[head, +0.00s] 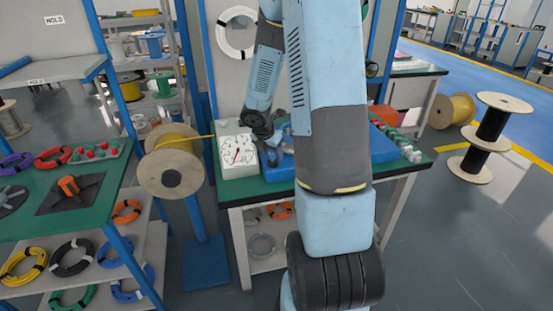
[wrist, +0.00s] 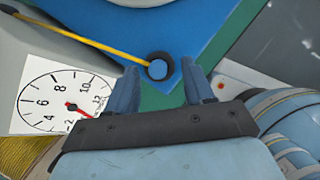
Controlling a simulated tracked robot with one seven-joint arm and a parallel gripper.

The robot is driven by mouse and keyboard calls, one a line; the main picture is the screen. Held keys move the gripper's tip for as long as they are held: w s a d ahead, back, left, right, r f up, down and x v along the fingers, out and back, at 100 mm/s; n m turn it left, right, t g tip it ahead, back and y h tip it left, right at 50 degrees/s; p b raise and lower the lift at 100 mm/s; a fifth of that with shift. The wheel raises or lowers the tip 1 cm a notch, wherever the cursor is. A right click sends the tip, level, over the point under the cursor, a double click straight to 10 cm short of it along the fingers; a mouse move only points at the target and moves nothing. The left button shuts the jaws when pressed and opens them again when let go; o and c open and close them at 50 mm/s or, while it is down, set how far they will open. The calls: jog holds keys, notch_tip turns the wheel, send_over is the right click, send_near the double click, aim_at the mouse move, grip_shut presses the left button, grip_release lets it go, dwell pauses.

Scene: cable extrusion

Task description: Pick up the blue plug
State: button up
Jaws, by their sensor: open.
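The blue plug (wrist: 157,69) shows in the wrist view as a small blue round end in a dark ring. It lies at the end of a yellow cable (wrist: 85,38), over a blue surface (wrist: 195,25). My gripper (wrist: 165,75) is open, with its two blue fingers apart, one on each side of the plug in the picture. I cannot tell the height between the fingers and the plug. In the head view my gripper (head: 272,155) is low over the green table, right of the white dial gauge (head: 237,154), and the plug is hidden there.
The dial gauge also shows in the wrist view (wrist: 62,100), close left of my gripper. A spool of yellow cable (head: 165,150) stands on a blue post left of the green table (head: 250,187). A black spool (head: 490,130) stands on the floor at right.

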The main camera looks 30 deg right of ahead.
jog(key=shift+d+f, duration=0.1)
jog(key=shift+f, duration=0.2)
grip_shut()
dwell(0.4)
